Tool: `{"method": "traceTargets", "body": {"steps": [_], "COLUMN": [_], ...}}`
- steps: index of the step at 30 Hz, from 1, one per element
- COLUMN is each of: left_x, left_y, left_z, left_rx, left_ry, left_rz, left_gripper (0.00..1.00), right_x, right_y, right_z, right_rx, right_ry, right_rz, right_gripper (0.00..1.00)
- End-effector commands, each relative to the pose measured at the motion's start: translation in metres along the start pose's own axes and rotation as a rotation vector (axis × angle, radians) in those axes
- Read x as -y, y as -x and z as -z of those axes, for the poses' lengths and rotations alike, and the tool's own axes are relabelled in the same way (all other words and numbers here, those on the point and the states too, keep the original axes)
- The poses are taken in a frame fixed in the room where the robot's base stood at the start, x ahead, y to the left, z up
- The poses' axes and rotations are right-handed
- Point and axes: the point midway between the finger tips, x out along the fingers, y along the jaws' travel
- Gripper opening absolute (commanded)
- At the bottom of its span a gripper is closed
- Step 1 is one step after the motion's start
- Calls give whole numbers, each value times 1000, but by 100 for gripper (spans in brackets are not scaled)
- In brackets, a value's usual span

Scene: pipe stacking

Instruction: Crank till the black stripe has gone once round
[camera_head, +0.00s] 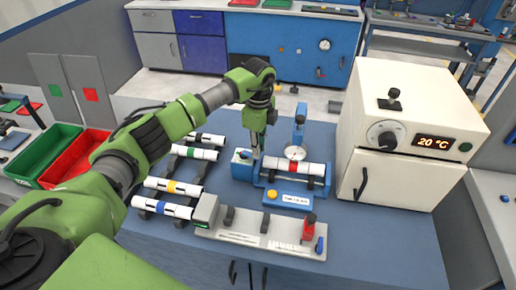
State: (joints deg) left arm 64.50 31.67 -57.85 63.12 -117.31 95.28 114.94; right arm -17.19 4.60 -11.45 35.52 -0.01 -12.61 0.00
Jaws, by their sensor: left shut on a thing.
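A white pipe with a red band (312,169) lies across a blue fixture (292,182) on the table. The black stripe on this pipe is too small to make out clearly. A small blue block (241,168) stands at the left end of the fixture, where the crank is. My left gripper (256,150) points down over this end and is shut on the crank handle. The handle is mostly hidden by the fingers. My right gripper is not in view.
A dial gauge on a blue stand (295,152) is just behind the pipe. Several banded pipes (172,187) lie on racks to the left. A grey rail fixture (245,226) is in front. A white oven (403,125) stands at right; green (46,137) and red bins are far left.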

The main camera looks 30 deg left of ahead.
Motion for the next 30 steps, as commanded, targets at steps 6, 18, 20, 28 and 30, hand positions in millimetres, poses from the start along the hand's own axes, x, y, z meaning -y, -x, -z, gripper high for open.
{"method": "traceTargets", "body": {"steps": [6,18,20,28,30], "left_x": [2,2,1,1,2], "left_y": [2,2,1,5,13], "left_z": [-1,-1,-1,0,-1], "left_rx": [1,1,1,1,1], "left_ry": [13,11,11,11,11], "left_rz": [5,4,3,3,4], "left_gripper": [0,35,35,35,35], "right_x": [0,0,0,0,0], "right_y": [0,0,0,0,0], "right_z": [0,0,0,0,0], "right_rx": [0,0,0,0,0], "right_ry": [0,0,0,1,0], "right_rz": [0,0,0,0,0], "right_gripper": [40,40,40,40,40]}}
